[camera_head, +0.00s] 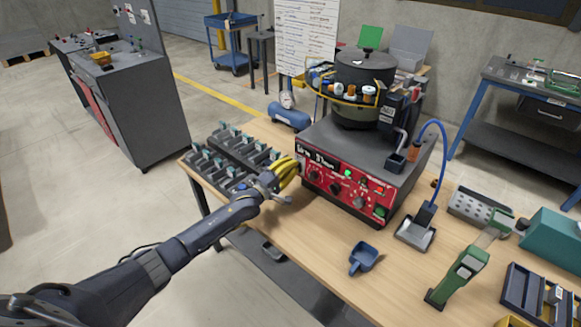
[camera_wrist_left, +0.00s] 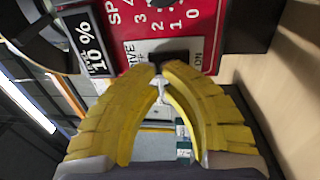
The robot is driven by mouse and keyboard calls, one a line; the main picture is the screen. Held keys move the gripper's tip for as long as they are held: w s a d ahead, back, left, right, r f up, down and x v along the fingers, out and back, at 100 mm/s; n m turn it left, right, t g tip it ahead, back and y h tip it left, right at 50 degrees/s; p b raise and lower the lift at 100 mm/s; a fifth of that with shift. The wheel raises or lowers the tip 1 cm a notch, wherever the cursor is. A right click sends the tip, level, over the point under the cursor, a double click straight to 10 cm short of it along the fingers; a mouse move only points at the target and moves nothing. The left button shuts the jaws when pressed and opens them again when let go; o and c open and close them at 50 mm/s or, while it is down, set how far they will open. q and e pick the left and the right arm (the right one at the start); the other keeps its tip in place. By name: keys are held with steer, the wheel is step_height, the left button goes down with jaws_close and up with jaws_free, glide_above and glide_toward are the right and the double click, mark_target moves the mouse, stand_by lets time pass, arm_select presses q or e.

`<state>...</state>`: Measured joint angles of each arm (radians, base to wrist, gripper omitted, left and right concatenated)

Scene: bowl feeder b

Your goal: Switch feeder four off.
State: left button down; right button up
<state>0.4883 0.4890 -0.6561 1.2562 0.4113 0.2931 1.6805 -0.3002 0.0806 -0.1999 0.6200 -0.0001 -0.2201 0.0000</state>
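The bowl feeder stands on the wooden table, with a dark bowl (camera_head: 365,75) on top and a red control panel (camera_head: 343,186) on its front. The panel has dark knobs, a lit green lamp (camera_head: 348,173) and a red button (camera_head: 379,190). My left gripper (camera_head: 297,166) is at the panel's left end. In the left wrist view its yellow fingertips (camera_wrist_left: 160,67) are together, with no object visible between them. They are in front of a dark switch (camera_wrist_left: 174,58) on a white plate (camera_wrist_left: 190,47) marked "ON"; contact is unclear. My right gripper is not in view.
A rack of dark holders (camera_head: 230,155) lies left of the feeder. A blue scoop (camera_head: 363,257), a green hand tool (camera_head: 459,276) and a stand with a blue cable (camera_head: 416,234) are on the table's front and right. The table front left of the scoop is clear.

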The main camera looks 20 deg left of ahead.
arm_select(q)
steer(key=shift+w+d+r, duration=0.2)
steer(key=shift+w+r, duration=0.2)
steer(key=shift+r, duration=0.15)
stand_by(1.1)
steer(key=r+v, duration=0.1)
steer(key=v, duration=1.3)
steer(key=shift+a+r, duration=0.15)
steer(key=shift+r, duration=0.5)
steer(key=shift+s, duration=0.15)
steer(key=c, duration=2.1)
jaws_free()
steer(key=shift+c, duration=0.2)
steer(key=shift+s+f, duration=0.3)
steer(key=shift+f, duration=0.55)
steer(key=shift+s+f, duration=0.35)
steer(key=shift+f, duration=0.55)
jaws_close()
steer(key=x, duration=1.4)
